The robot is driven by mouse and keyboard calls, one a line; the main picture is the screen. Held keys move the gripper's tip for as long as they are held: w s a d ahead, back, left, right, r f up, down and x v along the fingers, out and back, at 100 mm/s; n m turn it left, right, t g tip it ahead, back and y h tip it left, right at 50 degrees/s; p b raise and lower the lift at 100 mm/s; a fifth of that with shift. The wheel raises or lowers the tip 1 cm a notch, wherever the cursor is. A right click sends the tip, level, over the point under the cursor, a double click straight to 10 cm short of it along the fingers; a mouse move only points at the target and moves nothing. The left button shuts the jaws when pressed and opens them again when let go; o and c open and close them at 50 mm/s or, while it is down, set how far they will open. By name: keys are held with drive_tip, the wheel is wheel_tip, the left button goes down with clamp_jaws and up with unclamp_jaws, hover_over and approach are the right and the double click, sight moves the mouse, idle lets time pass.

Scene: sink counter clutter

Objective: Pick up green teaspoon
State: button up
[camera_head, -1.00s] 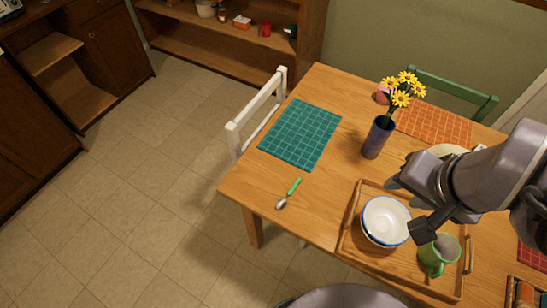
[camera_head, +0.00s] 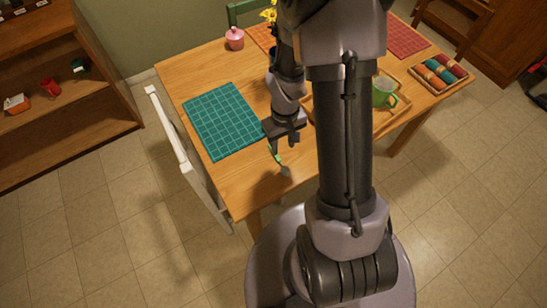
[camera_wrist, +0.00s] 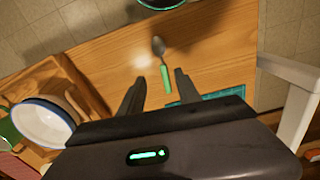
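The green teaspoon (camera_head: 278,157) lies on the wooden table near its front edge, with a green handle and a metal bowl. In the wrist view the teaspoon (camera_wrist: 165,77) lies ahead of my gripper (camera_wrist: 159,80), its handle end toward the gap between the two spread fingers and its bowl pointing away. In the head view my gripper (camera_head: 285,143) is above the handle, pointing down, and hides part of it. My gripper is open and empty. I cannot tell its exact height above the table.
A teal placemat (camera_head: 222,122) lies left of the teaspoon, with a white chair (camera_head: 176,135) beyond the table edge. A wooden tray (camera_wrist: 85,85) holds a white bowl (camera_wrist: 45,122) and a green mug (camera_head: 383,92). A pink pot (camera_head: 235,38) stands at the back.

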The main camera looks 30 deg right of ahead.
sight(280, 161)
wheel_tip(280, 161, down, 4)
drive_tip(key=shift+a+b, duration=0.15)
drive_tip(key=shift+b, duration=0.35)
drive_tip(key=f+b, duration=0.1)
drive_tip(key=f, duration=0.1)
drive_tip(key=f+b, duration=0.1)
drive_tip(key=f, duration=0.1)
drive_tip(key=f+b, duration=0.1)
drive_tip(key=shift+w+f, duration=0.4)
drive_tip(key=shift+r, duration=0.15)
clamp_jaws()
